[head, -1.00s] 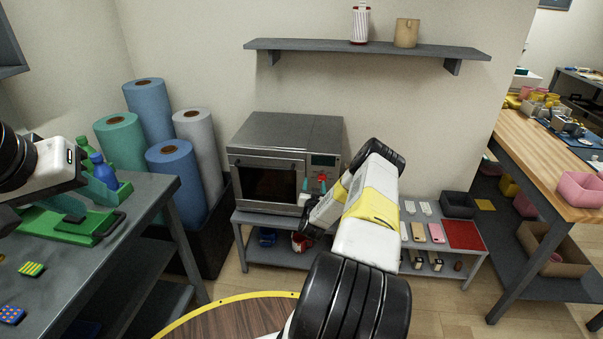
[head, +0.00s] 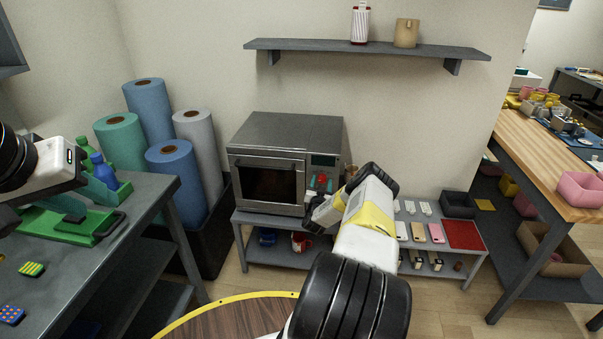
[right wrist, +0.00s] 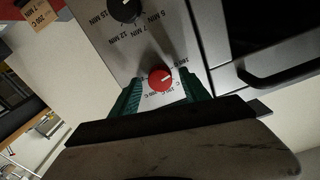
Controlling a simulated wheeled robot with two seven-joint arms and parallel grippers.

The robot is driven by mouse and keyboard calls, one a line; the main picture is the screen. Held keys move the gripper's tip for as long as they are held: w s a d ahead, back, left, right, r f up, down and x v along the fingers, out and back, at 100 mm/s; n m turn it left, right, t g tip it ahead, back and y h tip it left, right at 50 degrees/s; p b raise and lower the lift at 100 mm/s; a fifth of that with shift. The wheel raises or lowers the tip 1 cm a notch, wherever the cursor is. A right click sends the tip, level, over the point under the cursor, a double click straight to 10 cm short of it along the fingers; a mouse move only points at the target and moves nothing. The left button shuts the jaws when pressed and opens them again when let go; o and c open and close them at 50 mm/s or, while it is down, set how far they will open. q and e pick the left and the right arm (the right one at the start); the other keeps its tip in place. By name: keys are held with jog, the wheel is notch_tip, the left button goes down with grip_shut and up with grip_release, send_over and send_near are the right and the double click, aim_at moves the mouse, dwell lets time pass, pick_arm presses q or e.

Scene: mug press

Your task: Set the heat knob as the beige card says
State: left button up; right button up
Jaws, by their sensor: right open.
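The red heat knob (right wrist: 160,79) sits on the oven's panel in the right wrist view; its pale pointer mark points right and slightly up. Temperature labels around it are partly hidden and hard to read. My right gripper (right wrist: 161,97) is open, with one green finger on each side of the knob; I cannot tell whether they touch it. In the head view the knob (head: 322,178) shows just above the right gripper (head: 322,188). The beige card (right wrist: 38,12) is cut off at the top left, its small tilted print not surely readable. My left gripper's fingers are not clear.
The oven (head: 270,180) stands on a grey low table, its door shut. A black knob (right wrist: 125,8) with minute labels is above the red one. The door handle (right wrist: 280,72) lies close to the right. Phones and a red mat (head: 463,235) lie right of my arm.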

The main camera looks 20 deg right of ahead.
grip_shut()
